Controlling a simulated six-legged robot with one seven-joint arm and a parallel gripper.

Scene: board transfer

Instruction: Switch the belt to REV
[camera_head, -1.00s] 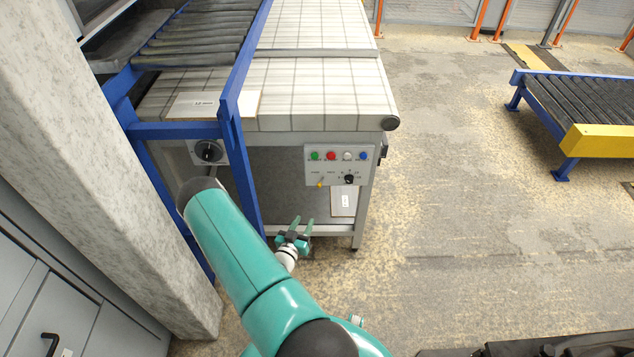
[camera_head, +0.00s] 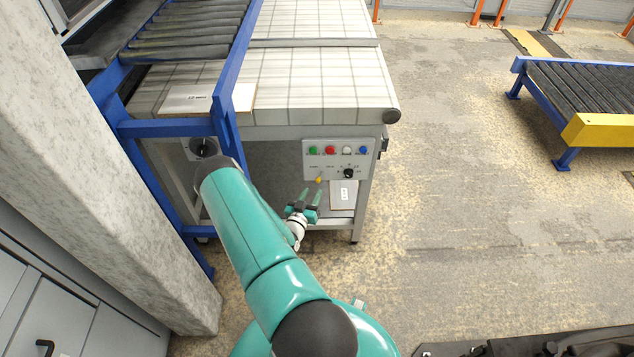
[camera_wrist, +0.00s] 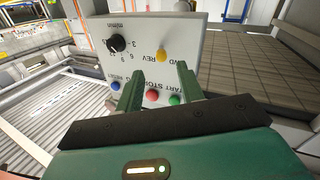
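The yellow FWD/REV switch (camera_head: 319,180) sits at the lower left of the white control panel (camera_head: 334,168) on the front of the belt conveyor (camera_head: 320,80). In the wrist view the panel (camera_wrist: 190,35) appears upside down. There the yellow switch (camera_wrist: 161,53) lies between the REV and FWD labels; which way it is set I cannot tell. My gripper (camera_head: 310,192) is just below and left of the switch in the head view. In the wrist view my gripper (camera_wrist: 159,68) is open and empty, its two green fingers apart in front of the panel. I see no contact with the switch.
A black speed knob (camera_wrist: 117,43) is beside the switch. Red (camera_wrist: 152,96), green (camera_wrist: 174,99) and blue (camera_wrist: 115,85) buttons are close to the fingers. A blue frame post (camera_head: 235,160) stands left of the panel. A board (camera_head: 195,98) lies on the belt.

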